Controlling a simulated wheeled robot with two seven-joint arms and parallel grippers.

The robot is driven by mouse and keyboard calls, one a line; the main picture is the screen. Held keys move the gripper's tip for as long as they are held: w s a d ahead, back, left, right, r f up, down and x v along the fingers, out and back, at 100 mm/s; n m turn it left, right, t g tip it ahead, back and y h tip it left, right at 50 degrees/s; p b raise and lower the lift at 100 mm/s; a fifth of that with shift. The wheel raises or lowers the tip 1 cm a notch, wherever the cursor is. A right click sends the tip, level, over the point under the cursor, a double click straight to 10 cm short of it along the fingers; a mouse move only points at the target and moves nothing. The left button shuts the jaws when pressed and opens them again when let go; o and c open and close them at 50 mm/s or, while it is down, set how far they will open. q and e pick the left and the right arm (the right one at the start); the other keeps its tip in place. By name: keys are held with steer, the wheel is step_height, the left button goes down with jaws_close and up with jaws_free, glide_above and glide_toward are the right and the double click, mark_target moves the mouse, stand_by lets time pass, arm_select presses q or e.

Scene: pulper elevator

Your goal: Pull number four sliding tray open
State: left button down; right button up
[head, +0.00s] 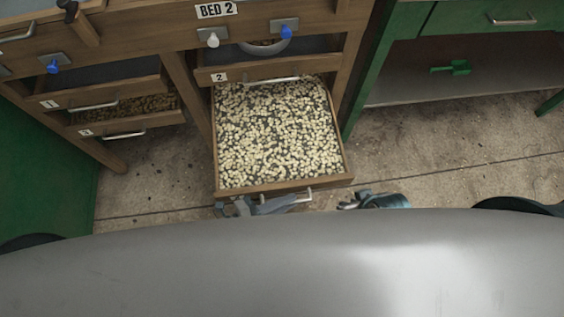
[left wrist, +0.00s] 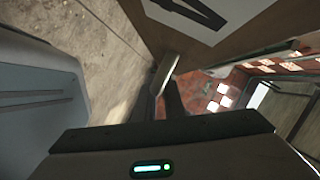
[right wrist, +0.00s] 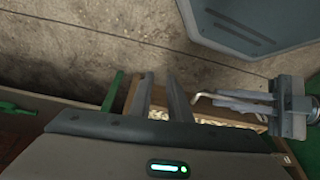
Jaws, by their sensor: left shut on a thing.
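The wooden sliding tray (head: 282,187), full of pale beans, is out from under the tray marked 2, well forward over the floor. Its front label (left wrist: 205,12) shows only partly in the left wrist view; the number is cut off. My left gripper (head: 288,201) is shut on the tray's metal handle (head: 309,194); the handle also shows between its fingers in the left wrist view (left wrist: 165,72). My right gripper (right wrist: 160,80) is open and empty, right of the tray's front corner. The head view shows it low, near the floor (head: 342,205).
Tray 2 (head: 220,77) is closed above. Trays 1 (head: 50,103) and 3 (head: 88,131) stand at left. A green table (head: 400,95) with a lower shelf stands at right. Concrete floor (head: 430,150) is free right of the tray. My grey body fills the lower head view.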

arm_select(q)
steer(key=shift+s+d, duration=0.1)
steer(key=shift+s, duration=2.3)
arm_select(e)
steer(key=shift+s+d, duration=0.25)
steer(key=shift+d, duration=0.1)
arm_select(q)
steer(key=c, duration=2.1)
jaws_free()
steer(key=v, duration=1.7)
steer(key=shift+s+r, duration=0.1)
arm_select(e)
steer(key=shift+w+a, duration=0.2)
steer(key=shift+a, duration=0.1)
